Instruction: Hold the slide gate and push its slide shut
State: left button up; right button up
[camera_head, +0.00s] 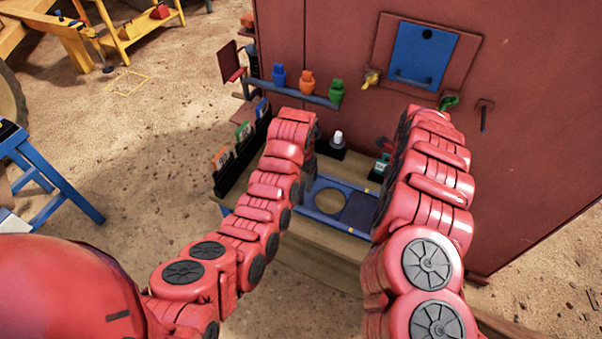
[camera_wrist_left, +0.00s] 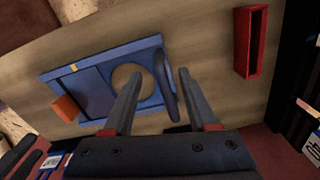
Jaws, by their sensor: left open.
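The slide gate (camera_head: 325,204) lies flat on a wooden bench, a blue frame with a round opening; it also shows in the left wrist view (camera_wrist_left: 114,48). Its dark blue slide (camera_head: 358,211) sits to one side of the opening, which is uncovered. An orange block (camera_wrist_left: 66,108) shows at the slide's end in the left wrist view. My left gripper (camera_head: 308,190) is over the gate's opposite end. In the left wrist view its open fingers (camera_wrist_left: 160,72) are apart, with a blue upright handle (camera_wrist_left: 166,90) between them. My right arm covers part of the gate's right side; its gripper is hidden.
A red slotted box (camera_wrist_left: 250,42) is on the bench beside the gate. Cards in a black rack (camera_head: 232,167) line the bench's left. A red wall with a blue hatch (camera_head: 421,54) stands behind.

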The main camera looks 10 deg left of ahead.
aim_at(301, 198)
pick_arm(q)
notch_tip(301, 198, down, 10)
jog(key=shift+r, duration=0.1)
dwell(0.4)
grip_shut()
dwell(1.3)
